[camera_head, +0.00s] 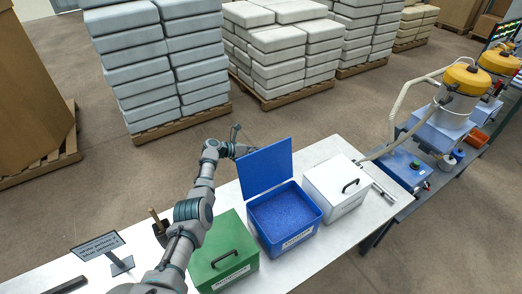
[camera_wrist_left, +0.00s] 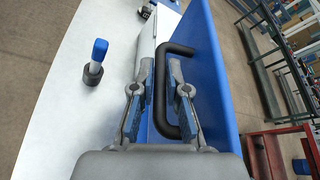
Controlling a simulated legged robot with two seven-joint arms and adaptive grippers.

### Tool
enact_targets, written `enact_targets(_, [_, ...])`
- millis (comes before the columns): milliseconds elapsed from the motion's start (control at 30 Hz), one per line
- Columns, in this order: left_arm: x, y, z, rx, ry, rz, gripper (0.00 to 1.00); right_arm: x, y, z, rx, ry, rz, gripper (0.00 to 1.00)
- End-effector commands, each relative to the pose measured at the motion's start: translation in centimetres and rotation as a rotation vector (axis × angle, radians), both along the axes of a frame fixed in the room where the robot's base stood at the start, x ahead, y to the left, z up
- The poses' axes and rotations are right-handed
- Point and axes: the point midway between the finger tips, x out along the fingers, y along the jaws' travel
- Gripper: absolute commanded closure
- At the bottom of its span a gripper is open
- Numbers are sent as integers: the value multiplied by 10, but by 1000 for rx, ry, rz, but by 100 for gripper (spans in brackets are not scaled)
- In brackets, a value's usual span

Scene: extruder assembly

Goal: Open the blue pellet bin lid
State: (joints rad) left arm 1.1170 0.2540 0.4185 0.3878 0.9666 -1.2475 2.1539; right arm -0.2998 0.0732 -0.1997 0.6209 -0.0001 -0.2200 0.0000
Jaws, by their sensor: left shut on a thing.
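The blue pellet bin (camera_head: 284,222) stands on the white table, full of blue pellets (camera_head: 284,209). Its blue lid (camera_head: 265,168) is raised and stands nearly upright at the bin's far edge. My left gripper (camera_head: 240,149) is behind the lid's left edge in the head view, partly hidden by the lid. In the left wrist view the gripper (camera_wrist_left: 161,75) is shut on the black lid handle (camera_wrist_left: 189,51), one finger on each side, with the blue lid (camera_wrist_left: 219,85) beside it. My right gripper is not in view.
A closed green bin (camera_head: 222,251) stands left of the blue bin, close to my left arm. A closed white bin (camera_head: 337,190) stands right. A small sign (camera_head: 98,245) and a dark holder (camera_head: 160,231) are at the left. Blue machinery (camera_head: 395,169) is beyond the table's right end.

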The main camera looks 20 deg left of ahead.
Motion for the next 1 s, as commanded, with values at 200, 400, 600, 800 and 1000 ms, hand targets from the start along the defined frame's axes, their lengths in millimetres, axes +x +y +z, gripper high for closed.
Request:
enact_targets(200, [-1,-1,-4,0,7,-4,100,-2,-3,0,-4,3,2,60])
enact_targets(400, [-1,-1,-3,-1,7,-4,75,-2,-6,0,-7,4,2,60])
enact_targets(600, [-1,0,-2,-1,3,-3,75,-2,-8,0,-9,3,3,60])
enact_targets(800, [-4,6,1,-1,1,0,75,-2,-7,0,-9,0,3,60])
enact_targets(1000, [-21,23,8,2,1,-1,75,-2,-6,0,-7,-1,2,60])
